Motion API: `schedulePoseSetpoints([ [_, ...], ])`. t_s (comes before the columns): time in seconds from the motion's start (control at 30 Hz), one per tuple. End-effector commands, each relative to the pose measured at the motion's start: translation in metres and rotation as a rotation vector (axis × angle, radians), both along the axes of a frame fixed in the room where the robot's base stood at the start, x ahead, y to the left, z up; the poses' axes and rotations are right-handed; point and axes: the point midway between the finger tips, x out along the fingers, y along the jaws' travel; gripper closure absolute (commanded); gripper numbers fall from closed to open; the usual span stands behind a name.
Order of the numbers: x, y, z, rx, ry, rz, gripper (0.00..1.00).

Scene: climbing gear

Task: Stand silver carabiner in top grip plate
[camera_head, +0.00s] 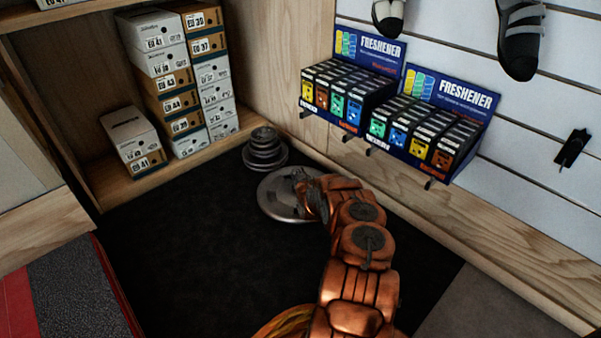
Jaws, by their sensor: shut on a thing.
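A large round grey metal plate (274,199) lies flat on the black mat, near the middle of the head view. Behind it is a stack of smaller round grey plates (264,150), largest at the bottom. My gripper (301,184) is over the right part of the large plate, at the end of my copper-coloured arm. It is shut on a small silvery thing, apparently the silver carabiner (298,175). Its outline is too small and too covered by the fingers to make out fully. I cannot tell whether it touches the large plate.
Shoe boxes (210,90) are stacked on a wooden shelf at the back left. Two blue freshener displays (350,85) hang on the right wall above a wooden ledge. A red-edged grey pad (70,290) is at lower left. The black mat (190,240) is clear left of the plate.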

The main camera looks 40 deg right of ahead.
Motion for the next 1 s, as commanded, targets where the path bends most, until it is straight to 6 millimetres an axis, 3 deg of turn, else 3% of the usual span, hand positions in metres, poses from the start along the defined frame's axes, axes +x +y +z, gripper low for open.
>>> schedulePoseSetpoints([
  [0.93,0.000,0.000,-0.014,0.001,-0.001,0.000,1.00],
  [0.97,0.000,0.000,-0.014,0.001,-0.001,0.000,0.86],
  [1.0,0.000,0.000,-0.014,0.000,-0.001,0.000,0.81],
])
